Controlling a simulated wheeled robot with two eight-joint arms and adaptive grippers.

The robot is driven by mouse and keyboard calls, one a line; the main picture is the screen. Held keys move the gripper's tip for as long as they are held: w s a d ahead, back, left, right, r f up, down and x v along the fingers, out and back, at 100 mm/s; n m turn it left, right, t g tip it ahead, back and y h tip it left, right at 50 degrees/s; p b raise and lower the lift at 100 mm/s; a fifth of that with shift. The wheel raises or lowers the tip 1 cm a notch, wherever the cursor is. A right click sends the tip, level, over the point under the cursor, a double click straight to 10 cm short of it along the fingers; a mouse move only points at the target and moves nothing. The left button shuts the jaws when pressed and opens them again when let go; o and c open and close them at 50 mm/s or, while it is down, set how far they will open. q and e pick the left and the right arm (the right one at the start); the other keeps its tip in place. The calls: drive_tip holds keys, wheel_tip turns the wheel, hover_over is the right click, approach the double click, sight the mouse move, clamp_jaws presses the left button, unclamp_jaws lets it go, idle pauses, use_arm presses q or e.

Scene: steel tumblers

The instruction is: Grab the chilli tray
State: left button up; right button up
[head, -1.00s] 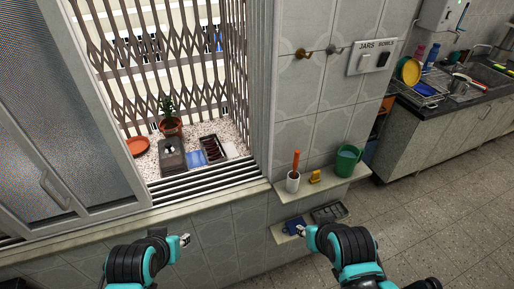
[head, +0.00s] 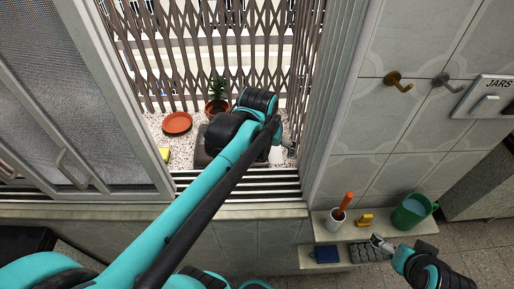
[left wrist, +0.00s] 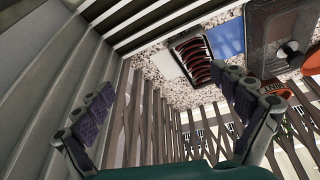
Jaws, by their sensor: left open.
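The chilli tray (left wrist: 199,62), dark with several red chillies in a row, lies on the speckled sill in the left wrist view. In the head view my left arm hides it. My left gripper (left wrist: 165,84) is open and empty, its padded fingers spread wide. The tray shows beyond and between the fingers, nearer the right one, and I see no contact. In the head view the left gripper (head: 284,148) is over the right end of the sill, partly hidden. My right gripper (head: 380,243) is by the lower wall shelf, too small to tell its opening.
A blue flat item (left wrist: 228,38) and a grey box (left wrist: 280,25) lie beside the tray. A folding grille (head: 180,60) closes the far side. The window frame (head: 318,100) stands close on the right. A potted plant (head: 216,105) and orange saucer (head: 177,123) sit further left.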

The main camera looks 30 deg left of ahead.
use_arm(q)
drive_tip(key=w+a+f+n+g, duration=0.1)
drive_tip(key=w+a+f, duration=0.2)
drive_tip(key=w+a+f+n+g+b, duration=0.1)
drive_tip(key=w+a+f, duration=0.2)
drive_tip(key=w, duration=0.1)
drive_tip(key=w+a+f+n+g, duration=0.1)
drive_tip(key=w+a+f+g, duration=0.1)
drive_tip(key=w+a, duration=0.1)
drive_tip(key=shift+w+a+f+n+h+b, duration=0.3)
drive_tip(key=shift+a+f+n, duration=0.1)
drive_tip(key=shift+a, duration=0.15)
wheel_tip(320, 180, down, 5)
drive_tip(key=shift+a+b, duration=0.15)
drive_tip(key=shift+b, duration=1.05)
drive_tip(key=shift+r, duration=0.15)
drive_tip(key=c, duration=1.4)
